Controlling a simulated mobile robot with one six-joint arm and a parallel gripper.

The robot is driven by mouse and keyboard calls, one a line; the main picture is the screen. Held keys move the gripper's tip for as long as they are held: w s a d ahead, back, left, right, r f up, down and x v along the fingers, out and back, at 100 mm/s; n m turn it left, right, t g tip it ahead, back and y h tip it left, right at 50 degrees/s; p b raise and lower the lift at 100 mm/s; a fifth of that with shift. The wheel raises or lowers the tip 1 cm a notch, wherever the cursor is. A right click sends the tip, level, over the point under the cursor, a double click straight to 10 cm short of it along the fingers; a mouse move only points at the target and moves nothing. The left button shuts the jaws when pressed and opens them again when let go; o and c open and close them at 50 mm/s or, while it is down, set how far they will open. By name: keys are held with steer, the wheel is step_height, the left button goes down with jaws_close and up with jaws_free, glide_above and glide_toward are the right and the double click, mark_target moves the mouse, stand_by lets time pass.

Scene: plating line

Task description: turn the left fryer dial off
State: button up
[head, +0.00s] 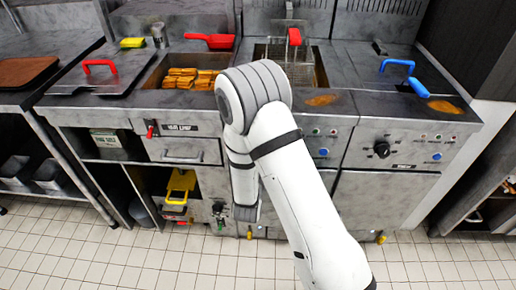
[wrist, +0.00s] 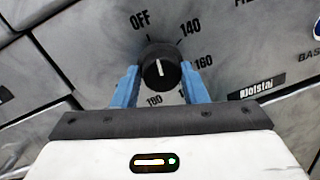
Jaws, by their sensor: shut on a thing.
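The fryer dial (wrist: 160,54) is a round black knob with a short white line on its face, in the middle of the wrist view. My gripper (wrist: 160,71) is shut on it, one blue finger on each side. The white line runs nearly upright, leaning slightly left at the top. OFF is printed at the knob's upper left, 140 at the upper right, 160 at the right. A number below is partly hidden by the fingers. In the head view my arm hides this dial and my gripper.
Another black dial (head: 382,149) sits on the right front panel. A fry basket with a red handle (head: 295,37) stands in the fryer behind my arm. The tiled floor (head: 120,262) in front is clear.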

steer(key=shift+d+r+n, duration=0.1)
steer(key=shift+n, duration=0.5)
steer(key=shift+n+p, duration=0.3)
steer(key=shift+w, duration=0.1)
steer(key=o, duration=0.7)
steer(key=shift+o, duration=1.2)
steer(key=s, duration=0.7)
steer(key=shift+s+a+f, duration=0.3)
steer(key=shift+s+a, duration=0.05)
steer(key=shift+a, duration=0.1)
